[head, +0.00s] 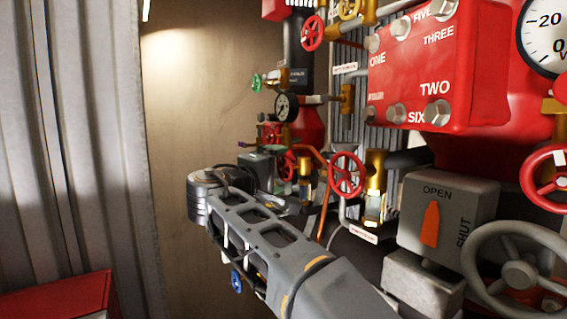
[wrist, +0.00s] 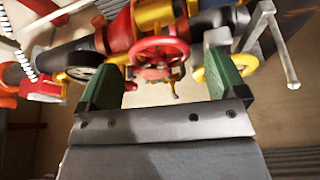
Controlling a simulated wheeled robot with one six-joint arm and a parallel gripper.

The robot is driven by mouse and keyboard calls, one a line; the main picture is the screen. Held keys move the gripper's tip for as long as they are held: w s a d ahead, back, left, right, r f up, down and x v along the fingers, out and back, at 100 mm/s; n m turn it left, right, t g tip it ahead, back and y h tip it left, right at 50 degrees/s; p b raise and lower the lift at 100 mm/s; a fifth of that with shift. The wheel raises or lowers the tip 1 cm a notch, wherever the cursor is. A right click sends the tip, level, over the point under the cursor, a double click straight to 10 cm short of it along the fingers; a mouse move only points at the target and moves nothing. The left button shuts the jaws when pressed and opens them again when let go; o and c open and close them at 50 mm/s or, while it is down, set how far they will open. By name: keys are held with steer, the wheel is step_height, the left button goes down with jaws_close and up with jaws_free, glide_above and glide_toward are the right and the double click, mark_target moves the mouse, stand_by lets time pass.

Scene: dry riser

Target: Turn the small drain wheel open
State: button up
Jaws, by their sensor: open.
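In the wrist view a small red spoked handwheel (wrist: 160,52) shows between the two green fingers of my gripper (wrist: 165,56). The fingers are apart, one on each side of it. I see no clear contact, and cannot tell how far beyond the tips the wheel is. In the head view my gripper is largely hidden by my own wrist, close to the lower pipework. Several red handwheels show there, one of them (head: 346,175) right of my gripper. No readable label tells me which one is the drain wheel.
A grey box with an orange OPEN/SHUT pointer (head: 430,224) and a big grey handwheel (head: 518,272) stand at lower right. The red block (head: 425,70) with large bolts is above. A small gauge (head: 286,107) and green wheel (head: 256,82) are farther back. The tan wall left is bare.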

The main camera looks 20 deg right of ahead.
mark_target(282, 169)
steer(key=shift+p+x, duration=0.35)
steer(key=shift+x, duration=1.15)
steer(key=shift+f, duration=0.1)
steer(key=c, duration=0.9)
